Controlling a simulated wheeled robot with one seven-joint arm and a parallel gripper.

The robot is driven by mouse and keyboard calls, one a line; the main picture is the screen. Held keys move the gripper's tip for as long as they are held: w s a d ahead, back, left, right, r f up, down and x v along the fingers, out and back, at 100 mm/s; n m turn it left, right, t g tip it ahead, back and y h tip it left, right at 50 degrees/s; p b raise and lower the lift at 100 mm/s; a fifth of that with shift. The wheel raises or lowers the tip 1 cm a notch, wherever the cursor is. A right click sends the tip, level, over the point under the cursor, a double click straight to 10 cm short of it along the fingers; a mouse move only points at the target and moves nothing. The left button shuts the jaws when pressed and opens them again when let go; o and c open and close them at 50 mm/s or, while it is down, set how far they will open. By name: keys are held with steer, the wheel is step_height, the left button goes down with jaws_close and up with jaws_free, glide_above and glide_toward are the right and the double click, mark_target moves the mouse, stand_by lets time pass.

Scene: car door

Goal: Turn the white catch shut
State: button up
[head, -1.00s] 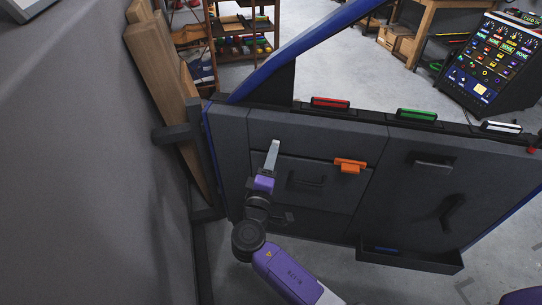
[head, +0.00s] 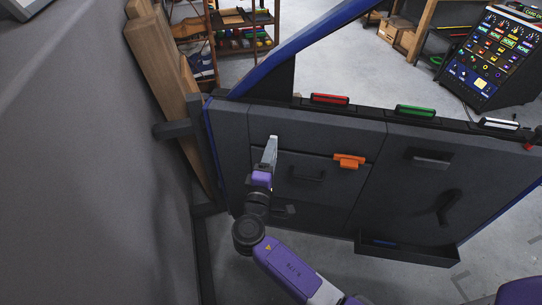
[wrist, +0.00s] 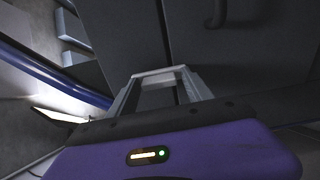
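The white catch (head: 498,124) lies along the top edge of the dark door panel (head: 400,205), at the far right in the head view. It looks like a low white bar; its exact turn is too small to tell. My gripper (head: 271,142) is at the left part of the panel, far from the white catch. In the wrist view my gripper (wrist: 160,73) shows two grey fingers whose tips meet, with nothing held. The white catch cannot be made out in the wrist view.
A red catch (head: 330,99) and a green catch (head: 415,111) sit on the same top edge. An orange latch (head: 349,161) is right of my gripper. A tray (head: 405,250) juts out low on the door. A grey wall (head: 90,170) stands close on the left.

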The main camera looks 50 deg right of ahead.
steer(key=shift+o, duration=0.2)
steer(key=v, duration=0.7)
steer(key=shift+s+a, duration=0.2)
steer(key=shift+a, duration=0.15)
stand_by(0.3)
